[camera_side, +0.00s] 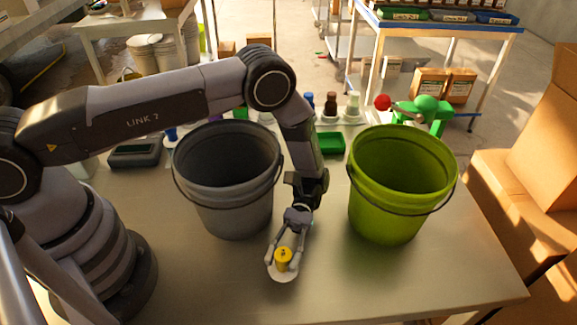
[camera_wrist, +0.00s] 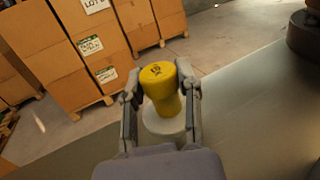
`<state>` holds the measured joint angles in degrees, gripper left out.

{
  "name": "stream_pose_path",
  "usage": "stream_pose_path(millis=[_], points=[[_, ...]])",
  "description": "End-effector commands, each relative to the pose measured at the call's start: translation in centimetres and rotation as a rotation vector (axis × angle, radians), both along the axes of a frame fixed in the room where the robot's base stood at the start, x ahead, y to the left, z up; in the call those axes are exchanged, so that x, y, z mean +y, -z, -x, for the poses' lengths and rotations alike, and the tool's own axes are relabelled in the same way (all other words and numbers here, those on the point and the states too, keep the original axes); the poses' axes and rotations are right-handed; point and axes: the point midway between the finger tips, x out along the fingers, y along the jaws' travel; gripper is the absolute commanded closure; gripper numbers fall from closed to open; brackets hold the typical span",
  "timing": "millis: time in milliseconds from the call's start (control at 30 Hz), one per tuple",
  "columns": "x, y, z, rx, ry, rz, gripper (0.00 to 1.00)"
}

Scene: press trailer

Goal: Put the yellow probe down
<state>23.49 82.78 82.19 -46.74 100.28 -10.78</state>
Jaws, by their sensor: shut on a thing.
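The yellow probe (camera_side: 283,259) is a short yellow cylinder near the table's front middle. In the wrist view the yellow probe (camera_wrist: 161,89) stands between my fingers, with a small dark mark on its top. My gripper (camera_side: 283,262) is shut on it, one finger on each side; the fingers also show in the wrist view (camera_wrist: 161,90). A round white disc (camera_side: 281,274) lies beneath the probe. I cannot tell whether the probe touches the disc.
A grey bucket (camera_side: 228,185) stands left of my gripper and a green bucket (camera_side: 395,195) stands to the right. Bottles, a green tray (camera_side: 331,143) and a green device (camera_side: 428,108) are behind. The table front (camera_side: 400,285) is clear. Cardboard boxes (camera_side: 510,205) are at the right.

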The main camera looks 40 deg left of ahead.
Motion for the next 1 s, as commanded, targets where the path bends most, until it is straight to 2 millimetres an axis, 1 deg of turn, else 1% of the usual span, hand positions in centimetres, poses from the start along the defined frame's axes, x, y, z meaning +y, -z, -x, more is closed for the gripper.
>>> stream_pose_path(millis=[600,633,800,867,1000], points=[[0.0,1.2,0.0,0.001,0.000,-0.001,1.00],[0.0,1.2,0.0,0.001,0.000,0.000,0.66],[0.0,1.2,0.0,0.000,0.000,0.000,0.44],[0.0,1.2,0.0,0.000,0.000,0.000,0.37],[0.0,1.2,0.0,0.000,0.000,0.000,0.37]])
